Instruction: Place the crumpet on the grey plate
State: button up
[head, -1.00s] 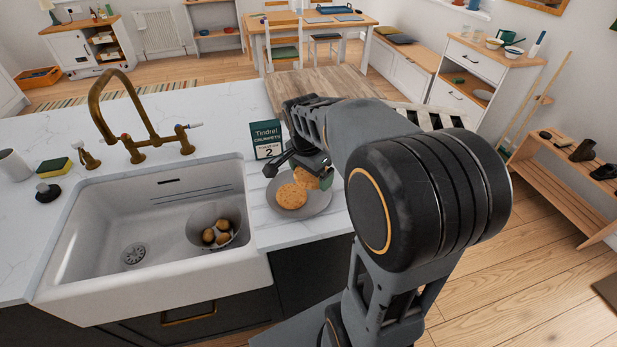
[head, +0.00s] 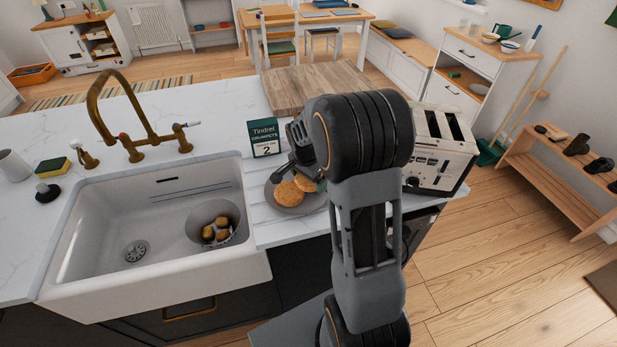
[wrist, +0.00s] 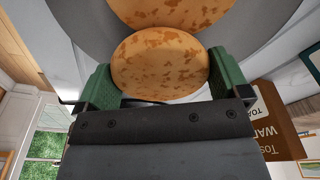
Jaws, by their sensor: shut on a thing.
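My gripper (head: 306,178) is shut on a round golden-brown crumpet (head: 305,184). In the wrist view this crumpet (wrist: 160,62) sits between the green finger pads. A second crumpet (head: 289,194) lies on the grey plate (head: 313,203), left of the held one in the head view. It also shows partly at the top of the wrist view (wrist: 170,10), where the held crumpet overlaps it. The held crumpet is over the plate; I cannot tell whether it touches the plate or the other crumpet. My arm hides part of the gripper.
A toaster (head: 438,148) is to the right of my arm. The sink (head: 120,215) with a bowl (head: 214,222) of brown items is to the left.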

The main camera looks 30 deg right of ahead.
aim_at(306, 180)
jog(key=shift+f, duration=0.2)
jog(key=o, duration=0.6)
jog(key=shift+r, duration=0.1)
jog(key=shift+r, duration=0.1)
notch_tip(306, 180, up, 11)
jog(key=a, duration=0.1)
jog(key=shift+s+a+r+n+t+y+b, duration=0.25)
jog(key=shift+s+a+n+t, duration=0.4)
jog(key=shift+s+a+n, duration=1.45)
jog(key=shift+s+a+r+n+t+y+b, duration=0.1)
jog(key=shift+s+a+r+n+t+y, duration=0.75)
jog(key=shift+s+n, duration=2.1)
jog(key=shift+s+a+f+n+t+h+b, duration=0.1)
jog(key=shift+s+a+n+t+h, duration=0.25)
jog(key=shift+s+a+n, duration=2.2)
